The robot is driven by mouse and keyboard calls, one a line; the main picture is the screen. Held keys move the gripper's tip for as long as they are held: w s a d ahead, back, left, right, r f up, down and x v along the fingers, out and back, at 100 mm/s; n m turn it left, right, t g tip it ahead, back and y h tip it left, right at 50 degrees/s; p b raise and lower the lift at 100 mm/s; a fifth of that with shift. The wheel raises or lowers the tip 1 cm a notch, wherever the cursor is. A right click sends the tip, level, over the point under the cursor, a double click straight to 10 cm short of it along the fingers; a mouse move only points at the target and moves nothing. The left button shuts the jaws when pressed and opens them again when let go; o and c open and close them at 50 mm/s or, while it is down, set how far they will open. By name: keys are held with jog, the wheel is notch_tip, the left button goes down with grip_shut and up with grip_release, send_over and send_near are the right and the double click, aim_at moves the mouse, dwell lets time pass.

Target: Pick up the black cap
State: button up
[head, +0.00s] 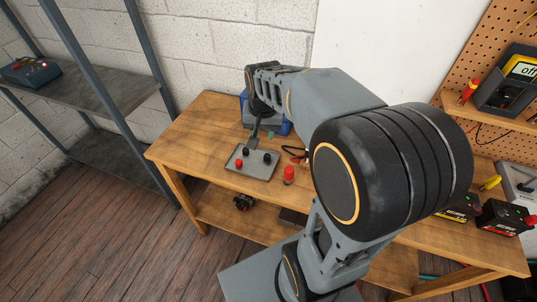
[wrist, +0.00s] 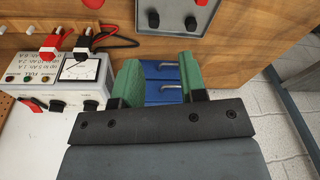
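A grey tray (head: 262,173) lies on the wooden table and also shows at the top of the wrist view (wrist: 172,6). On it are two black caps, one nearer the arm's end (head: 247,152) and one to its right (head: 267,157). The wrist view shows them as a left black cap (wrist: 153,18) and a right black cap (wrist: 191,22). A red cap (head: 239,163) shares the tray. My gripper (head: 248,137) is above the table behind the tray. Its green-padded fingers are apart (wrist: 161,78), with no cap between them.
A blue object with metal hooks (wrist: 164,90) shows between the fingers, apparently beyond them. A meter box (wrist: 75,75) with clipped leads stands at left in the wrist view. A red item (head: 289,175) stands right of the tray. My arm hides much of the table.

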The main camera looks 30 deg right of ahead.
jog(key=w+d+f+m+g, duration=0.2)
jog(key=w+d+f+m, duration=0.2)
jog(key=w+d, duration=0.15)
jog(key=p, duration=0.1)
send_over(268, 154)
notch_tip(268, 154, down, 8)
jog(key=shift+d+r, duration=0.1)
jog(key=shift+a+f+p, duration=0.2)
jog(key=shift+f+p, duration=0.6)
jog(key=shift+f, duration=2.45)
jog(key=shift+c, duration=0.3)
jog(key=c, duration=0.4)
